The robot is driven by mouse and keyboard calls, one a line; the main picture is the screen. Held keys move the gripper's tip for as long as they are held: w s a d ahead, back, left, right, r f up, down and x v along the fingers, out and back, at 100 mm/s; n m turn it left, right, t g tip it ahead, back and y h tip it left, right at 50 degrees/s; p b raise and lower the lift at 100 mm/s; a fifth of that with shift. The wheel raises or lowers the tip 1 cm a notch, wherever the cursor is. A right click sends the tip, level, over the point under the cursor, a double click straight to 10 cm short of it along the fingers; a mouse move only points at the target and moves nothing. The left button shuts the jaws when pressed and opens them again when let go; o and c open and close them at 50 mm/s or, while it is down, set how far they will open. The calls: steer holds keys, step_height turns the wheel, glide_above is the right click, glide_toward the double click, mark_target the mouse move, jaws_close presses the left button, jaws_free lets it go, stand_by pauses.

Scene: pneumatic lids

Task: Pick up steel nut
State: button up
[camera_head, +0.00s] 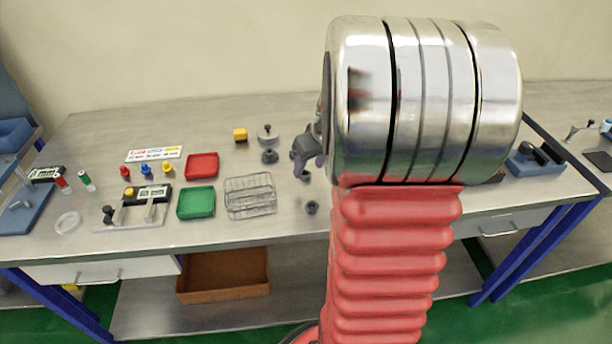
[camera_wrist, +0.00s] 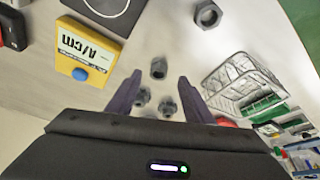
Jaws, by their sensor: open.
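A dark grey hexagonal steel nut (camera_wrist: 208,23) with a round hole lies on the bench at the top of the wrist view. It appears to be the small dark ring (camera_head: 312,207) near the bench's front in the head view. My gripper (camera_wrist: 159,76) is open and empty, its two dark fingers pointing up the picture. The nut lies beyond the fingertips, toward the upper right. A small grey metal part (camera_wrist: 158,67) shows blurred between the fingertips. Two more small metal parts (camera_wrist: 166,104) lie nearer the palm. In the head view my gripper (camera_head: 306,150) is partly hidden by my arm.
A wire basket (camera_wrist: 225,85) stands right of my fingers in the wrist view. A yellow box (camera_wrist: 92,45) with a blue button lies left. Red (camera_head: 202,166) and green (camera_head: 196,203) trays stand farther left in the head view. My arm hides part of the bench.

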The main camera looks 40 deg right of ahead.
mark_target(306, 174)
steer(key=shift+x, duration=2.05)
steer(key=shift+d+r, duration=0.1)
steer(key=shift+d, duration=0.05)
steer(key=shift+c, duration=0.6)
steer(key=c, duration=1.1)
